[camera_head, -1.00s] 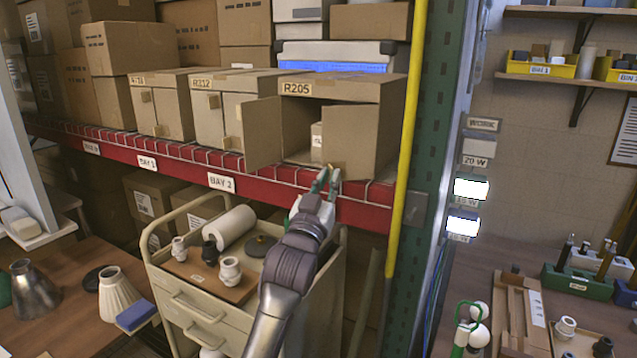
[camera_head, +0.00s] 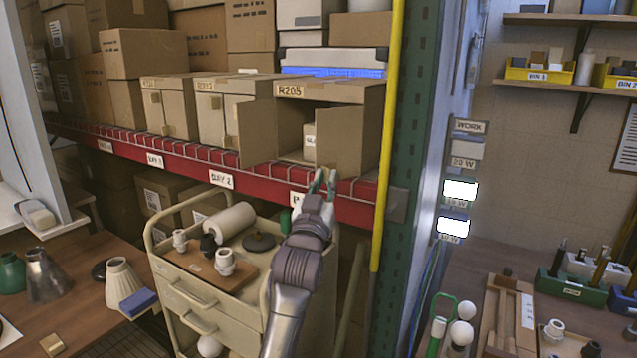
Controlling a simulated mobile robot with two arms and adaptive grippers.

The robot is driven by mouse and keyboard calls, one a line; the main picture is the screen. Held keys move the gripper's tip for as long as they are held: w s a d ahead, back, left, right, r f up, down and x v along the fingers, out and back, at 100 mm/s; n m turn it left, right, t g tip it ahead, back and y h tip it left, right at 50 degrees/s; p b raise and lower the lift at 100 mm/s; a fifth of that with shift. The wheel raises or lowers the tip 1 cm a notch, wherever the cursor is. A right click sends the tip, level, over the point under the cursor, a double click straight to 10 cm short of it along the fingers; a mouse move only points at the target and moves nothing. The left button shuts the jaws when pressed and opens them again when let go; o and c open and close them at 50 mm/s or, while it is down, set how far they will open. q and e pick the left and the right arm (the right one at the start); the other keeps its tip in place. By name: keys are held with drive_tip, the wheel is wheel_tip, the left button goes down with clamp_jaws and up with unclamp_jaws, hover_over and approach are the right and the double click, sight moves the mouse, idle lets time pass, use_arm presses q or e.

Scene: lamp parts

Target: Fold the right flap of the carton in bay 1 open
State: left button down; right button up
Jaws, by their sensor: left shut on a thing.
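The carton marked R205 (camera_head: 289,91) stands on the red-edged shelf. The bay label below it is mostly hidden by my arm. Its left flap (camera_head: 257,131) stands swung outward, and the inside shows with a small labelled box (camera_head: 310,136) in it. Its right flap (camera_head: 340,140) still spans the right part of the front; its exact angle is hard to tell. My left gripper (camera_head: 325,180) reaches up from below and is shut at the lower left edge of the right flap. The fingers partly hide the grip point. My right gripper is not in view.
A yellow pole (camera_head: 388,130) and green rack post (camera_head: 409,150) stand close right of the carton. A cart (camera_head: 195,318) with lamp parts stands below the shelf. Other cartons (camera_head: 170,106) line the shelf at left. A workbench (camera_head: 425,310) is at right.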

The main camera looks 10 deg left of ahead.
use_arm(q)
drive_tip(key=c, duration=1.3)
unclamp_jaws()
drive_tip(key=shift+d+r+h, duration=0.4)
drive_tip(key=shift+d, duration=0.25)
drive_tip(key=shift+c, duration=0.2)
drive_tip(key=shift+w+d, duration=0.1)
drive_tip(key=shift+d, duration=0.1)
approach(331, 133)
drive_tip(key=w+r, duration=0.1)
drive_tip(key=w+d+r, duration=0.1)
drive_tip(key=w, duration=0.1)
drive_tip(key=w+d+r, duration=0.1)
drive_tip(key=r, duration=0.1)
drive_tip(key=shift+w+d+r, duration=0.15)
drive_tip(key=shift+w+d, duration=0.05)
drive_tip(key=shift+a+r, duration=0.4)
drive_tip(key=shift+a, duration=0.15)
drive_tip(key=shift+d, duration=0.1)
